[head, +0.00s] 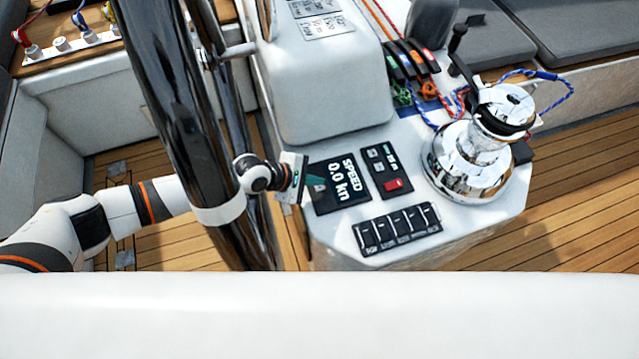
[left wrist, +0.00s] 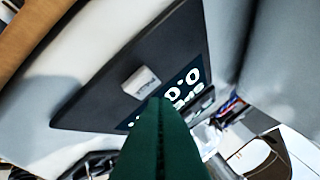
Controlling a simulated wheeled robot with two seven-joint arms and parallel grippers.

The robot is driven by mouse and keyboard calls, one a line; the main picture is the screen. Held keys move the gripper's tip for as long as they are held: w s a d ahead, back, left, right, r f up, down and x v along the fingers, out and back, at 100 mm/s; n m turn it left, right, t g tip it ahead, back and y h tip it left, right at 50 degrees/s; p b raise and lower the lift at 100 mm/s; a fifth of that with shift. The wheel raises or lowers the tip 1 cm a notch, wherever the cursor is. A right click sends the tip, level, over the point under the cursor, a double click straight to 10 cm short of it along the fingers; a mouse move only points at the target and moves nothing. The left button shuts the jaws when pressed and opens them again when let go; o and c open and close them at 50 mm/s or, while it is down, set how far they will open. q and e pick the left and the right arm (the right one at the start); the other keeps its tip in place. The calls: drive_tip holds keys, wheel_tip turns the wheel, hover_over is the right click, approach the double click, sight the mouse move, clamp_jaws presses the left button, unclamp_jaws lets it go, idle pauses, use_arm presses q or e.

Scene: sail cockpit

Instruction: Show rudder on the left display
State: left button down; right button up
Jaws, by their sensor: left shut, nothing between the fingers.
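A dark display (head: 343,190) on the white console reads "SPEED 0.0 kn" in the head view. In the left wrist view the display (left wrist: 95,100) fills the middle, tilted, with part of its digits showing. A small light button (left wrist: 140,82) is on its face; its label is too blurred to read. My left gripper (head: 318,184) is at the left edge of the display. Its green fingers (left wrist: 160,104) are shut and empty, with the tips close to the button and digits. I cannot tell whether they touch. My right gripper is in neither view.
A control panel (head: 387,171) with a red button is right of the display. A switch row (head: 397,229) lies below. A chrome winch (head: 470,160) stands at the right. The dark wheel rim (head: 185,110) crosses in front of my left arm.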

sight(315, 189)
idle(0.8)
use_arm(q)
drive_tip(key=shift+f, duration=0.45)
drive_tip(key=shift+f+b, duration=0.5)
idle(0.4)
drive_tip(key=shift+r, duration=0.1)
drive_tip(key=shift+r+p, duration=0.85)
drive_tip(key=shift+p, duration=0.15)
wheel_tip(315, 189, up, 5)
drive_tip(key=p, duration=0.5)
idle(2.0)
